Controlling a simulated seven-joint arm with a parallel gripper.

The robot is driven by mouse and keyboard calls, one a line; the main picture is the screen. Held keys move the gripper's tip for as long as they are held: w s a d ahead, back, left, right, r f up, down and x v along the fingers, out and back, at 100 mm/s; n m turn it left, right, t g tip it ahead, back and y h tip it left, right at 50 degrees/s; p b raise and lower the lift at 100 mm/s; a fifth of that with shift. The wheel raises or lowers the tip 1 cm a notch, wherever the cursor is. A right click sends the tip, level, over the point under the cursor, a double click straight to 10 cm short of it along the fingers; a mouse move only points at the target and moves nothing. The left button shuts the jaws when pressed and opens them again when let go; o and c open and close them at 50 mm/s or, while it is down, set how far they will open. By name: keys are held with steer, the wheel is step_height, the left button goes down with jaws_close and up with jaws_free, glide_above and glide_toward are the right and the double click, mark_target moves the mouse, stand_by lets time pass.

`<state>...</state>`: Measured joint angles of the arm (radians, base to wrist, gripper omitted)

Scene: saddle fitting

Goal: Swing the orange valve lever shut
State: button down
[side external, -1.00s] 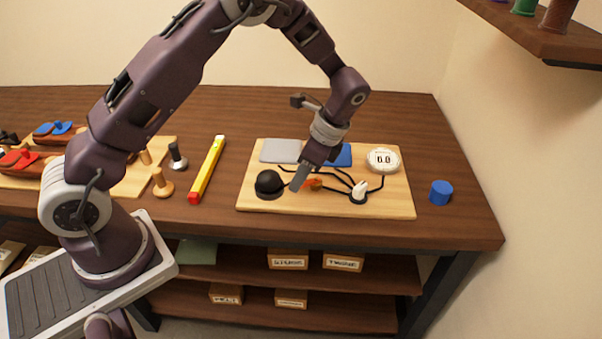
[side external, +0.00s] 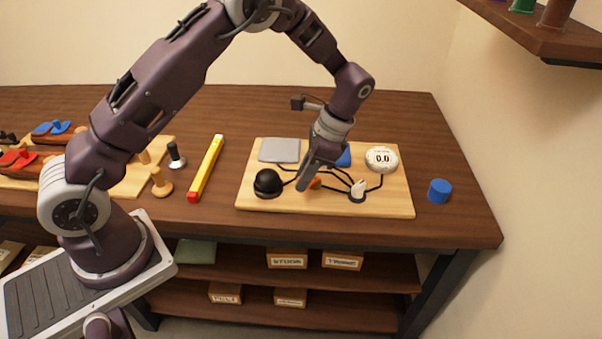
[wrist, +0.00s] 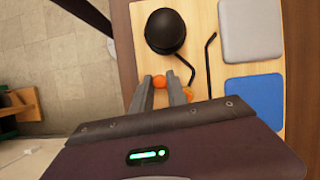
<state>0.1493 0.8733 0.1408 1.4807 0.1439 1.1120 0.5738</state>
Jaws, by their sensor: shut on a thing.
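The orange valve lever (side external: 315,183) is on the light wooden board (side external: 390,205), mostly hidden behind my fingers in the side view. In the wrist view, its round orange end (wrist: 159,82) sits between my two fingertips, and another orange part shows lower by the right finger. My gripper (side external: 303,184) points down at the board, shut on the lever. In the wrist view its fingers (wrist: 160,85) flank the orange end. A round white gauge (side external: 381,159) at the board's back right reads 0.0.
A black dome (side external: 267,182) stands close left of my fingers. Black tubes run to a white fitting (side external: 358,190) on the right. Grey (side external: 279,150) and blue (wrist: 254,101) pads lie at the back. A blue cylinder (side external: 439,191) and a yellow-red bar (side external: 206,168) flank the board.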

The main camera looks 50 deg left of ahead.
mark_target(316, 198)
steer(key=n, duration=0.1)
steer(key=d+n+h, duration=0.1)
steer(key=n, duration=0.1)
steer(key=shift+w+d+n, duration=0.2)
steer(key=shift+w+n, duration=0.05)
steer(key=shift+n, duration=0.05)
steer(key=shift+w+d+n+g+h, duration=0.25)
steer(key=shift+n+h, duration=0.25)
steer(key=shift+n, duration=0.55)
steer(key=shift+w+d+n+g+h, duration=0.15)
steer(key=shift+w+d+n+h, duration=0.25)
steer(key=shift+n, duration=0.65)
steer(key=shift+s, duration=0.1)
steer(key=c, duration=1.3)
jaws_free()
steer(key=v, duration=0.7)
steer(key=shift+a, duration=0.1)
